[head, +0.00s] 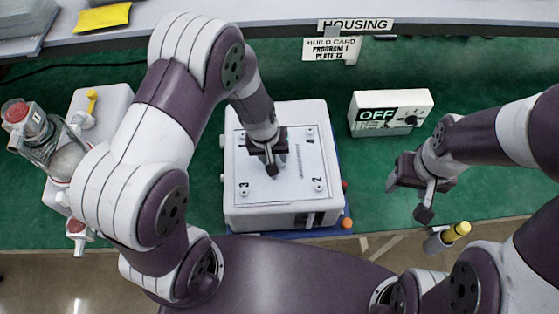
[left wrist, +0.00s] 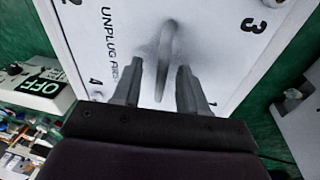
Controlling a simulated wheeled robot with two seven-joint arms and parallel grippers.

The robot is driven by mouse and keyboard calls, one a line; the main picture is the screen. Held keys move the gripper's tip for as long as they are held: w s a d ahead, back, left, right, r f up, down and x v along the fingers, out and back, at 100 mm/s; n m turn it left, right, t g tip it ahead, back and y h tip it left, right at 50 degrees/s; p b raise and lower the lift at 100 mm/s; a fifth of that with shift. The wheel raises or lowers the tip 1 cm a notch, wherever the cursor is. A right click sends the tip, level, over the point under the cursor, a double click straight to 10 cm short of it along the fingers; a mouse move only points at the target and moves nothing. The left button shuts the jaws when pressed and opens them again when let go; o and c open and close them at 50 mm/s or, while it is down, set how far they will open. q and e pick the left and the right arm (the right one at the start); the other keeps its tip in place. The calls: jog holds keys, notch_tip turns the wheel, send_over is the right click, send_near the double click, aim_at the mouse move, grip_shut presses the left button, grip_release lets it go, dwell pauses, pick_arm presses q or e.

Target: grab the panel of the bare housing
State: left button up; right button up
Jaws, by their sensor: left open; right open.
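The housing (head: 270,208) is a white box on a blue base in the middle of the green mat. Its top panel (head: 300,160) carries the numbers 2, 3 and 4 near its screws. My left gripper (head: 271,168) is over the middle of the panel. In the left wrist view the panel (left wrist: 120,20) has a raised grey handle (left wrist: 166,50), and the open fingers of my left gripper (left wrist: 153,85) stand on either side of it. I cannot tell whether they touch it. My right gripper (head: 424,200) is open and empty, right of the housing.
A white box with an OFF sign (head: 378,115) stands right of the housing. A pump assembly (head: 65,150) and a white block (head: 105,105) are at the left. A yellow-capped tool (head: 447,236) is at the mat's front edge. A shelf with a HOUSING label (head: 355,25) runs along the back.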

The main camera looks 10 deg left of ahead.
pick_arm(q)
jog(key=shift+w+a, duration=0.15)
jog(key=shift+a, duration=0.1)
grip_shut()
